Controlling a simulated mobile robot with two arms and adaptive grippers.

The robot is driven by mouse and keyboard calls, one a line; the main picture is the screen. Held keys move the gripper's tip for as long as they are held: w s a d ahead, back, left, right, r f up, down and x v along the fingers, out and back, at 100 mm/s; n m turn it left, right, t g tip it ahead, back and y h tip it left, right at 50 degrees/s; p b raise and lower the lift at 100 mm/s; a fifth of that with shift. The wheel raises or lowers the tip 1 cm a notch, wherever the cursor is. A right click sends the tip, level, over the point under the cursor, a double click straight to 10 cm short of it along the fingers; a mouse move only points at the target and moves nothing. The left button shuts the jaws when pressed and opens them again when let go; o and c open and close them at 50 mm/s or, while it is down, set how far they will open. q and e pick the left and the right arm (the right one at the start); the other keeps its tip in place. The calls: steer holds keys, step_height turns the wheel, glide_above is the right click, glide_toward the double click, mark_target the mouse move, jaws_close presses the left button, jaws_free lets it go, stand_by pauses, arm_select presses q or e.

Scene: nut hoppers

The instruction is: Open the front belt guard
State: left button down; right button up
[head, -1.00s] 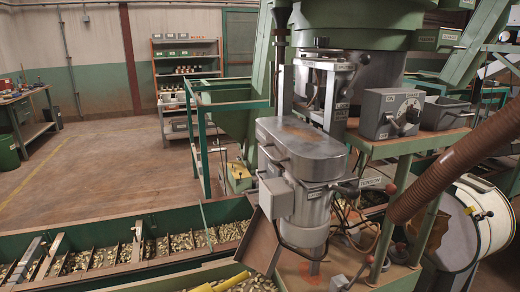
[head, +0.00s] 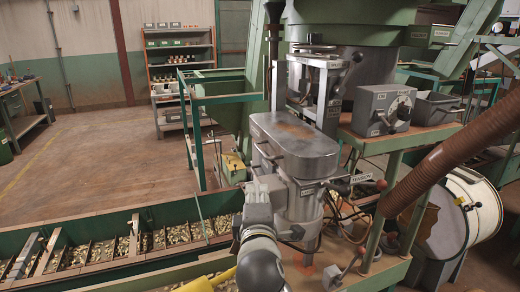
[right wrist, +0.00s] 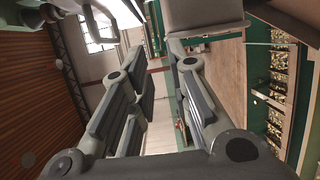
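The front belt guard (head: 293,143) is a rounded grey metal cover on top of the machine, in the middle of the head view. It looks shut, lying flat. A dark handle (head: 264,151) sticks out at its left side. My right gripper (head: 257,188) is just below and in front of that handle, at the guard's left; I cannot tell whether it touches anything. In the right wrist view its two fingers (right wrist: 160,65) are spread, with nothing between them. A grey metal part (right wrist: 205,15) shows at the top there. My left gripper is out of view.
A grey switch box (head: 386,109) and a TENSION lever (head: 380,185) are right of the guard. A thick brown hose (head: 440,160) crosses the right side. A green trough of nuts (head: 130,240) runs along the front left. The floor (head: 100,150) behind is clear.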

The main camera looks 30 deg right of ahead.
steer(key=n+h, duration=0.1)
steer(key=h, duration=0.1)
glide_toward(260, 149)
steer(key=shift+t, duration=0.3)
steer(key=x, duration=0.3)
steer(key=p+x, duration=0.1)
steer(key=x, duration=0.2)
steer(key=p+x, duration=0.1)
steer(key=x, duration=0.2)
steer(key=shift+d+f, duration=0.1)
steer(key=shift+f, duration=0.3)
steer(key=shift+w+d, duration=0.35)
steer(key=shift+w, duration=0.1)
jaws_close()
